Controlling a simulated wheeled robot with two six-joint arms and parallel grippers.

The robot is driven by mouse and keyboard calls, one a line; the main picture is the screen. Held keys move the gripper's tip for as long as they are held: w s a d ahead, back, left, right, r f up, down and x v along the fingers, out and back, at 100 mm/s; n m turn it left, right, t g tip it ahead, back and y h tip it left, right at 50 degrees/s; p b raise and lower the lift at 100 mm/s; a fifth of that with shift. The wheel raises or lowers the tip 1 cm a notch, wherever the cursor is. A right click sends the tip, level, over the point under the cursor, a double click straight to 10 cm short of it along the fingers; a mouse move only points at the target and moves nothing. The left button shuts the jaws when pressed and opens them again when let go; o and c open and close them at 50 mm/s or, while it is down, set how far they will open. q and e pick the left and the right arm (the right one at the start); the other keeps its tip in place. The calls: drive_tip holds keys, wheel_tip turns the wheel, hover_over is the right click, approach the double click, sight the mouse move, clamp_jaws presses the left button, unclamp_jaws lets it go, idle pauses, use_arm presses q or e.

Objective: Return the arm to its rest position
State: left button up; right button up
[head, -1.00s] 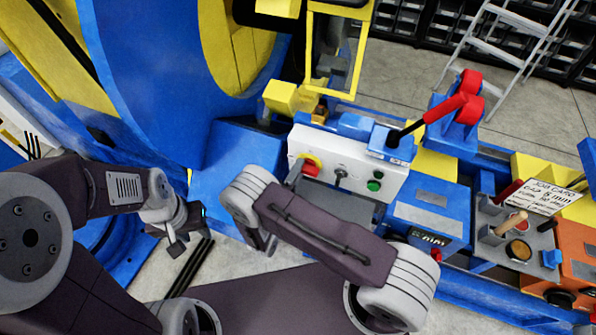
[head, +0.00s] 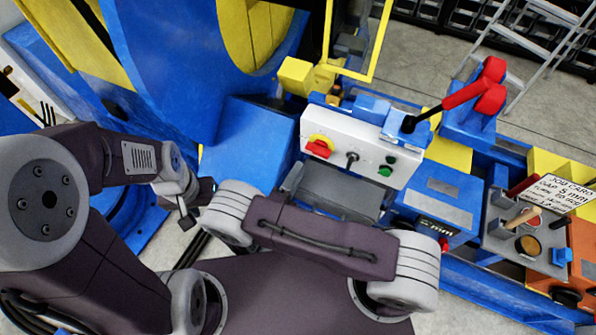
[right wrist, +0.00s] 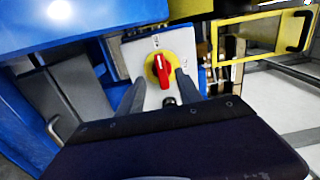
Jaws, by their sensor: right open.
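My right arm's link crosses the lower middle of the head view and hides most of its gripper there. In the right wrist view, the right gripper (right wrist: 160,78) has its two dark fingers spread, with nothing held. The red switch (right wrist: 160,70) on its yellow plate shows between and beyond the fingers. A gap to the fingers cannot be measured here. The switch (head: 320,147) is at the left of the white control panel (head: 345,140) in the head view. My left gripper (head: 192,213) is small and partly hidden at the left; its jaws are unclear.
The panel also carries a small black selector (head: 352,158) and a green button (head: 386,171). A red-handled lever (head: 465,95) rises behind it. The large blue positioner (head: 160,70) stands left. A tool tray (head: 520,240) and job card (head: 560,190) are at right.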

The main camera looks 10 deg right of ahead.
drive_tip(key=s+d+r+m+g+p, duration=0.1)
drive_tip(key=s+d+r+m+g, duration=0.1)
drive_tip(key=s+d+m+g, duration=0.5)
drive_tip(key=d+r+m+g+p, duration=0.1)
drive_tip(key=d+r+m+g, duration=0.2)
drive_tip(key=m, duration=0.7)
drive_tip(key=s+d+r+m+g+p, duration=0.1)
drive_tip(key=s+d+m+g, duration=0.35)
drive_tip(key=m+g, duration=0.35)
wheel_tip(320, 180, up, 7)
drive_tip(key=w+a+m+t+y+p, duration=0.1)
drive_tip(key=m+t+y, duration=0.3)
drive_tip(key=m+y, duration=0.6)
drive_tip(key=a+m+p, duration=0.1)
drive_tip(key=m, duration=1.1)
drive_tip(key=shift+a+m, duration=0.35)
drive_tip(key=shift+m, duration=0.05)
